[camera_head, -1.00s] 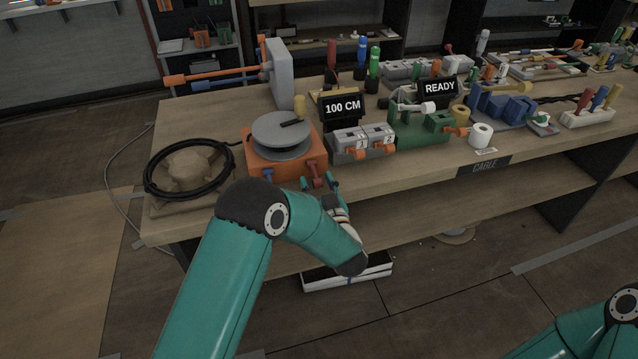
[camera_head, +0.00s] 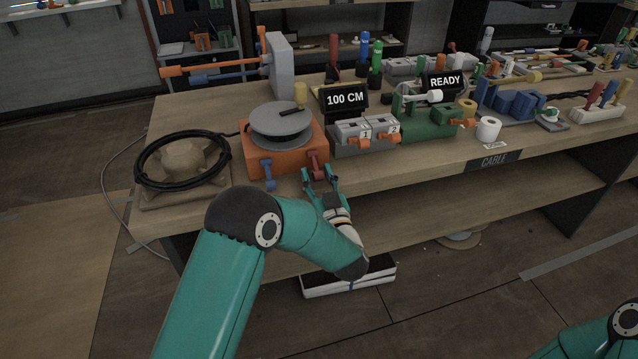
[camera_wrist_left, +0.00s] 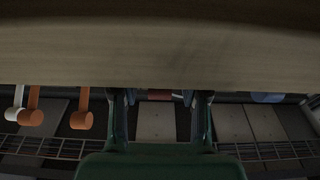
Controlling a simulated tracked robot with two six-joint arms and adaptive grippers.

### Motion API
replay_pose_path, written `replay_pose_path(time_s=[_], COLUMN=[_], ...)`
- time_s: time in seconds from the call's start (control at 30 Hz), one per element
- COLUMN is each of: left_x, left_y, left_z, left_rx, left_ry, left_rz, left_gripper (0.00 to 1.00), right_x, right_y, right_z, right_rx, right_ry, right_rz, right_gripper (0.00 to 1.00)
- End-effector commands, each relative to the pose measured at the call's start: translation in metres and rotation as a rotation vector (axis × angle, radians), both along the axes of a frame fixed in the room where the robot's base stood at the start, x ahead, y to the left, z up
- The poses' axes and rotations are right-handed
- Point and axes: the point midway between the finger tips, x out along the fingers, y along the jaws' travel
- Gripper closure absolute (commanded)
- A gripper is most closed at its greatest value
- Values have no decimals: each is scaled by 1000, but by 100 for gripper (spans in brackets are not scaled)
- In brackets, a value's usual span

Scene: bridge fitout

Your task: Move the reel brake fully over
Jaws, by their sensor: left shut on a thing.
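The reel unit is an orange box (camera_head: 260,160) with a grey round reel (camera_head: 281,124) and a yellow knob on top. A blue lever (camera_head: 268,172) and a red lever (camera_head: 317,163) hang on its front face. Which of them is the brake is not marked. My left gripper (camera_head: 320,176) is at the red lever, just off the table's front edge, with its fingers either side of the lever's end. In the left wrist view a red piece (camera_wrist_left: 160,96) sits between the fingers, and the blue lever's end (camera_wrist_left: 267,97) is apart to the right. My right gripper is out of view.
A coil of black cable (camera_head: 184,160) lies left of the reel. Right of it stand a grey two-switch block (camera_head: 362,142) with orange levers and a "100 CM" sign (camera_head: 346,99). A green device (camera_head: 428,122) is further right. The floor before the table is mostly open.

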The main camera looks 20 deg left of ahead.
Motion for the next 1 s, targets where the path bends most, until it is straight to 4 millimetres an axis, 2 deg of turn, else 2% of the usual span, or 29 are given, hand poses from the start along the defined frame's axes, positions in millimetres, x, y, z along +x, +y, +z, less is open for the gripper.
replay_pose_path(time_s=[0.2,0.23,0.37,0.4,0.77,1.0], left_x=[0,0,0,0,-2,-26], left_y=[-3,-3,-2,-2,-3,-20], left_z=[0,0,0,0,-1,-6], left_rx=[1,1,1,1,0,1], left_ry=[3,3,3,3,3,6], left_rz=[-8,-8,-7,-6,-3,-6], left_gripper=[90,54,32,29,29,29], right_x=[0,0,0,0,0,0], right_y=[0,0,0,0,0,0], right_z=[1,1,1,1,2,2], right_rx=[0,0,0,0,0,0], right_ry=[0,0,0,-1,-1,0], right_rz=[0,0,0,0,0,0], right_gripper=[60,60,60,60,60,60])
